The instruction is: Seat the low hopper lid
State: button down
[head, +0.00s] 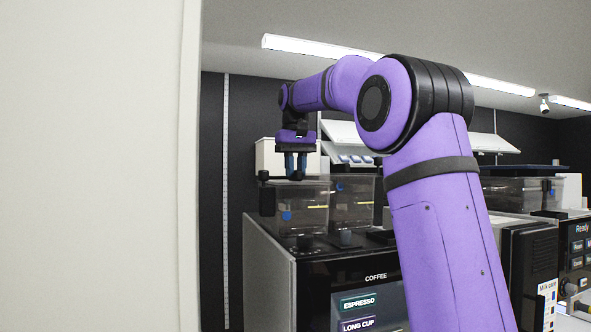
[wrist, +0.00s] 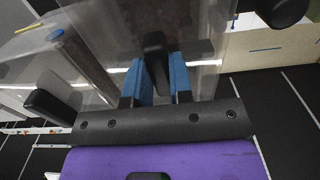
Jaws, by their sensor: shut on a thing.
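My gripper (head: 296,176) points down over the left clear coffee hopper (head: 308,212) on top of the black coffee machine. Its blue fingers are shut on the black handle (wrist: 155,58) of the see-through hopper lid (wrist: 112,30), which shows in the wrist view. In the head view the lid is hard to make out at the hopper's top edge. I cannot tell whether it rests fully on the rim or sits slightly off it.
A second clear hopper (head: 354,204) stands close on the right. A black post (head: 266,195) rises at the left hopper's side. The coffee machine (head: 345,288) is below, a white box (head: 268,158) behind. A pale wall (head: 95,170) fills the left.

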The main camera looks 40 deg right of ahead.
jog(key=shift+r, duration=0.15)
jog(key=shift+r, duration=0.75)
jog(key=shift+f, duration=0.15)
dwell(0.6)
jog(key=shift+f, duration=0.85)
jog(key=shift+r, duration=0.25)
jog(key=shift+r, duration=0.75)
